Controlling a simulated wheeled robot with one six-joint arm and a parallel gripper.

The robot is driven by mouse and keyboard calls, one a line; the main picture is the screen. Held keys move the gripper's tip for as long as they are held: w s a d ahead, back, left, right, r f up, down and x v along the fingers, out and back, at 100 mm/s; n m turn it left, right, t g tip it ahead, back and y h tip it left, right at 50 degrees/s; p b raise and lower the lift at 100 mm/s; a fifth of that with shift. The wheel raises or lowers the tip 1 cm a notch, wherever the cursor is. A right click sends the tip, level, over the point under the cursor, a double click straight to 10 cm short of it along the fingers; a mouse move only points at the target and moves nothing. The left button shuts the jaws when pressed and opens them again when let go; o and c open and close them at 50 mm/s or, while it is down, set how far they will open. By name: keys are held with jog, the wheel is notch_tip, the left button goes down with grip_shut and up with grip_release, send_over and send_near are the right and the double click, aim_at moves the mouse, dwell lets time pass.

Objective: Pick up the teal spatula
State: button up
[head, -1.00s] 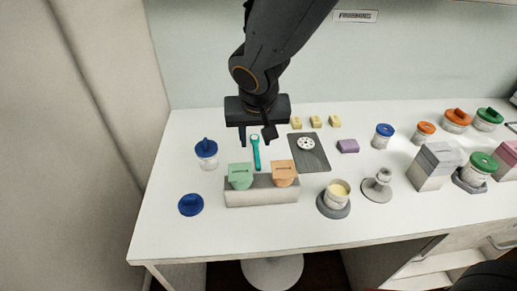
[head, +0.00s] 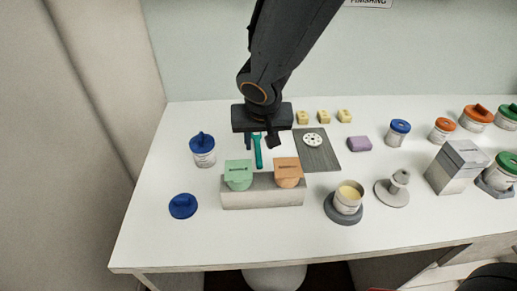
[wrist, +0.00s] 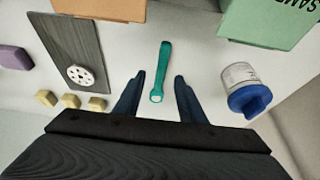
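The teal spatula (head: 258,152) lies on the white table behind the block with the green and orange cards. In the wrist view the teal spatula (wrist: 162,72) runs lengthwise, its near end with a pale round spot between my fingertips. My gripper (head: 261,143) is over the spatula's far part, fingers pointing down. In the wrist view my gripper (wrist: 158,83) is open, with a gap on both sides of the spatula. The fingers do not appear to touch it. Their exact height above the table is hard to tell.
The block (head: 262,196) holds a green card (head: 238,173) and an orange card (head: 288,171) just in front. A blue-lidded jar (head: 203,152) stands left. A grey board (head: 320,155) with a white disc (head: 313,139) lies right. Yellow blocks (head: 323,117) sit behind it.

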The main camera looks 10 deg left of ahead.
aim_at(258, 151)
jog(key=x, duration=0.4)
jog(key=shift+w+a+f, duration=0.1)
jog(key=shift+a, duration=0.1)
grip_shut()
